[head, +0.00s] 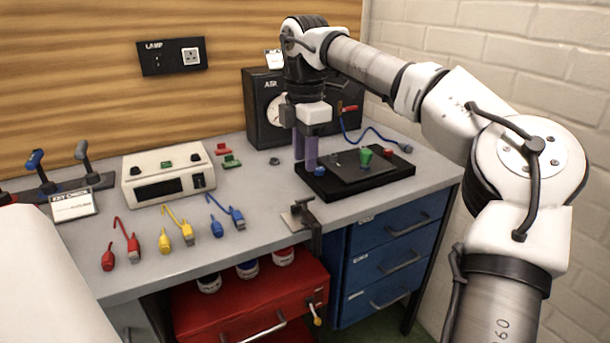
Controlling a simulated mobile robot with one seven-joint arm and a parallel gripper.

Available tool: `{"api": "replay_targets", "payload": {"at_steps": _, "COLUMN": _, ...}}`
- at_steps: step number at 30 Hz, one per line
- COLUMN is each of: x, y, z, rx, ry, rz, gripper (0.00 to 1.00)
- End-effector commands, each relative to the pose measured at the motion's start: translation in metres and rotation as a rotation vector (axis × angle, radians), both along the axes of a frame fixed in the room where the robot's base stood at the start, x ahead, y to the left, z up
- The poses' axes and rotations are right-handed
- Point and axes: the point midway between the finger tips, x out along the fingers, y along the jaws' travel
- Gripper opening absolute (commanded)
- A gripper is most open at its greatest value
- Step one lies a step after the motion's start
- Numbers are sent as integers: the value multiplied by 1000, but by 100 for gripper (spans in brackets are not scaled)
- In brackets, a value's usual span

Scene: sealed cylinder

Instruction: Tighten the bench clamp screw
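The bench clamp (316,232) sits on the front edge of the grey bench, right of the middle. Its pale plate lies on the bench top and its dark body hangs over the edge. I cannot clearly make out its screw. My gripper (306,166) points down above the back right of the bench, well behind and above the clamp, and apart from it. Its two purple fingers partly overlap from this angle, so their gap is unclear. I see nothing held between them. A blue knob (319,172) shows close to the fingertips.
A black tray (375,183) with small coloured parts lies right of my gripper. A black gauge box (262,105) stands behind it. Left are a cream meter box (168,172) and red, yellow and blue leads. Red drawers (235,305) and blue drawers (390,255) stand below.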

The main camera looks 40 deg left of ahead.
Motion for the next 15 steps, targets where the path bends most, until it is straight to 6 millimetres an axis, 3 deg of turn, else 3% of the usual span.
{"api": "replay_targets", "payload": {"at_steps": 1, "x": 0, "y": 1, "z": 13, "rx": 4, "ry": 1, "rz": 0, "gripper": 35}}
{"api": "replay_targets", "payload": {"at_steps": 6, "x": 0, "y": 1, "z": 42, "rx": 4, "ry": 1, "rz": -1, "gripper": 35}}
{"api": "replay_targets", "payload": {"at_steps": 15, "x": 0, "y": 0, "z": 58, "rx": 0, "ry": 1, "rz": -1, "gripper": 35}}
